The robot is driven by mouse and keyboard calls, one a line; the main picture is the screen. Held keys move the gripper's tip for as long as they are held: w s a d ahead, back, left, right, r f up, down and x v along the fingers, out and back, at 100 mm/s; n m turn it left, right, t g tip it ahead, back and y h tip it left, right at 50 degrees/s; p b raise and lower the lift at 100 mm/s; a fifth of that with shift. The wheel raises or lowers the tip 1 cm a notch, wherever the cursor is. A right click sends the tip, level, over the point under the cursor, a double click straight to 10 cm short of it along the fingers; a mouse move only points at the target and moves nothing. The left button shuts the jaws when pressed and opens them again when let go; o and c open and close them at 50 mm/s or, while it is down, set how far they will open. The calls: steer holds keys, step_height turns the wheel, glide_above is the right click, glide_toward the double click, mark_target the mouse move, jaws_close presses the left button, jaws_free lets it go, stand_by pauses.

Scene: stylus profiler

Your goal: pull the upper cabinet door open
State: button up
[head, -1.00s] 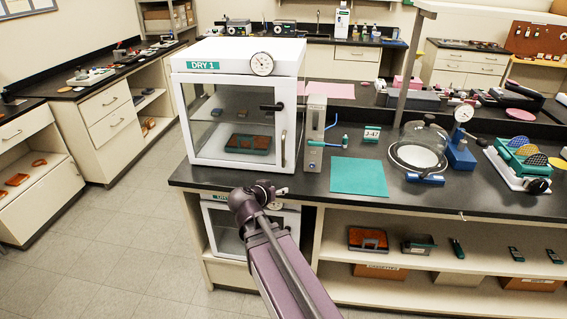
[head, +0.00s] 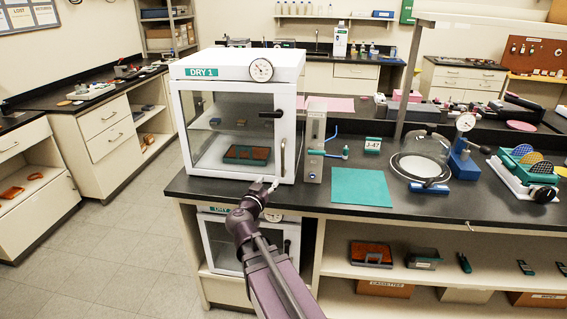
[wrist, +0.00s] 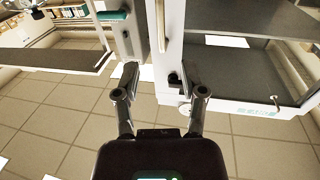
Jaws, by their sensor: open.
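The upper cabinet, labelled DRY 1 (head: 242,73), is a white box with a glass front on the black counter. Its door (head: 190,130) looks shut. A pale vertical handle (head: 283,157) is low on the door's right edge, below a black latch (head: 271,114). My gripper (head: 268,186) is open and empty in front of the cabinet's lower right corner. The wrist view is upside down; there my open gripper (wrist: 158,78) has the handle (wrist: 160,25) ahead, in line with the gap between its fingers, apart from them. The latch (wrist: 175,80) shows beside the right finger.
A grey instrument with a blue tube (head: 314,140) stands close to the cabinet's right side. A teal mat (head: 361,187) and a bell jar (head: 420,155) are farther right. The counter's front edge (head: 400,212) and a lower white cabinet (head: 222,245) lie below. Floor at left is clear.

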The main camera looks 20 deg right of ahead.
mark_target(282, 162)
steer(key=shift+w+d, duration=0.1)
steer(key=x, duration=1.3)
steer(key=shift+w+d, duration=0.15)
steer(key=shift+d, duration=0.05)
